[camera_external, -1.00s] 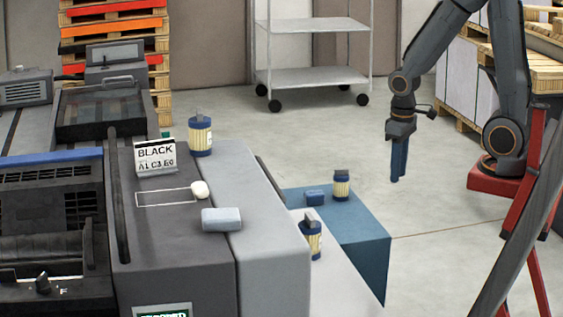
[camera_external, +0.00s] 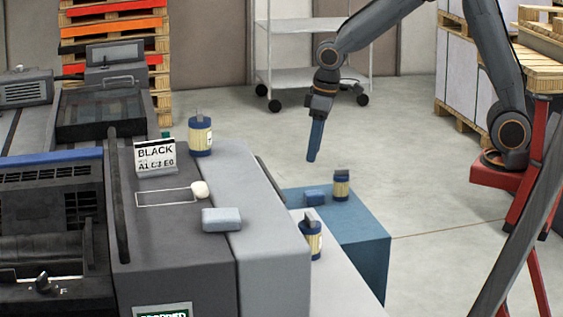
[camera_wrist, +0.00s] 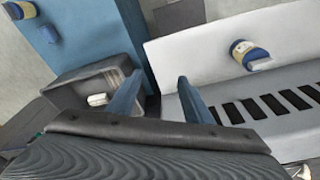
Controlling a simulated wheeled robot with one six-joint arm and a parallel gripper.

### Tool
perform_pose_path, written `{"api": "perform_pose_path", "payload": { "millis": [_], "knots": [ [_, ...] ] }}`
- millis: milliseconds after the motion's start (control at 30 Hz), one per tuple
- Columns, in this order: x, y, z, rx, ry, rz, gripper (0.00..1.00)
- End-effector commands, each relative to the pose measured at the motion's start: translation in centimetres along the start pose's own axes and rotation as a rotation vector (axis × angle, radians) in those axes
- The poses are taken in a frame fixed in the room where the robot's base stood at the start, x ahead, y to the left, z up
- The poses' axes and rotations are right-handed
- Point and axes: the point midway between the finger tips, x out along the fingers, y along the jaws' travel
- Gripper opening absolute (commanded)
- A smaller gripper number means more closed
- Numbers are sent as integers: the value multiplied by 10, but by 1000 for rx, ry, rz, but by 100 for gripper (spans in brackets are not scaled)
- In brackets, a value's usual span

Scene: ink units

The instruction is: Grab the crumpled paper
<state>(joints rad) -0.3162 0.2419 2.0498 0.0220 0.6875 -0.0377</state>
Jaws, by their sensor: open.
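A small whitish lump (camera_external: 199,190), which looks like crumpled paper, sits on the dark machine top at the right end of a white outlined rectangle (camera_external: 150,205). In the wrist view, a small pale object (camera_wrist: 97,100) lies inside a grey open bin (camera_wrist: 65,88); I cannot tell what it is. Another whitish bit (camera_wrist: 303,172) is cut off at the lower right edge. My gripper (camera_external: 313,158) points down in the air, beyond and above the blue bench, well to the right of the lump. In the wrist view its blue fingers (camera_wrist: 158,98) are apart with nothing between them.
A light blue block (camera_external: 221,219) lies near the lump; a darker one (camera_external: 315,198) is on the bench. A label sign (camera_external: 156,157) stands behind the rectangle.

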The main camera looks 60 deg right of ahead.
Motion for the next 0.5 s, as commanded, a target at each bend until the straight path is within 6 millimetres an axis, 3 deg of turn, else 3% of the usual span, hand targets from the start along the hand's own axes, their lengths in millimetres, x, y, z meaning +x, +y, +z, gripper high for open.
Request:
{"api": "perform_pose_path", "payload": {
  "millis": [33, 100, 200, 333, 400, 500],
  "knots": [
    [-10, -33, -34, -63, 23, -12, 46],
    [-23, -76, -72, -135, 54, -27, 46],
    [-40, -135, -113, -225, 90, -49, 46],
    [-64, -222, -152, -343, 140, -82, 46],
    [-77, -272, -167, -406, 164, -101, 46],
    [-94, -331, -177, -478, 192, -123, 46]
  ]
}}
